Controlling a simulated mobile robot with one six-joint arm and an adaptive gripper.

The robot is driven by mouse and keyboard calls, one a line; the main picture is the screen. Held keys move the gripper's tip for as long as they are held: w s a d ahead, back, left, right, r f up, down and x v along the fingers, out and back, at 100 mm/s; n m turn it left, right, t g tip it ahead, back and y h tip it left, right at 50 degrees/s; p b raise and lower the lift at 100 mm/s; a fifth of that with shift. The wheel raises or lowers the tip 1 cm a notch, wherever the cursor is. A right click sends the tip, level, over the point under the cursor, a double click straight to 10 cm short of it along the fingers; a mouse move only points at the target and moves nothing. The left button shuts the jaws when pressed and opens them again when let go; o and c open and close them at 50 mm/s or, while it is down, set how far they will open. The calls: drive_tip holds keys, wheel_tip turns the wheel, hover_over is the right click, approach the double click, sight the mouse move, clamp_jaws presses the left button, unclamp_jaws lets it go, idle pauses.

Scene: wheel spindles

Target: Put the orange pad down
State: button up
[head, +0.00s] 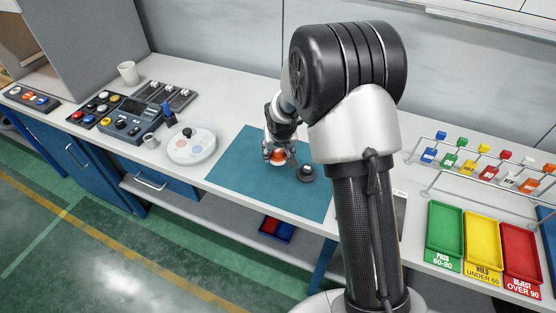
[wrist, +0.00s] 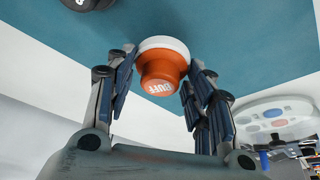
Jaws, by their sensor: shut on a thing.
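The orange pad (head: 278,155) has a white rim and lettering that seems to read BUFF; it also shows in the wrist view (wrist: 160,72). My gripper (head: 277,151) is shut on it, with one finger on each side of the orange body in the wrist view (wrist: 162,70). The pad is over the teal mat (head: 236,165), close to its surface. I cannot tell whether its white face touches the mat.
A dark round knob-like piece (head: 306,173) stands on the mat just right of the pad. A white round plate with coloured spots (head: 191,148) is left of the mat. Green, yellow and red trays (head: 444,238) are at the right. The mat's front left is clear.

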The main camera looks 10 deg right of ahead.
sight(278, 157)
drive_tip(key=shift+f+b, duration=0.4)
drive_tip(key=shift+f, duration=1.35)
drive_tip(key=shift+f, duration=0.2)
drive_tip(key=o, duration=1)
drive_tip(key=shift+r, duration=0.1)
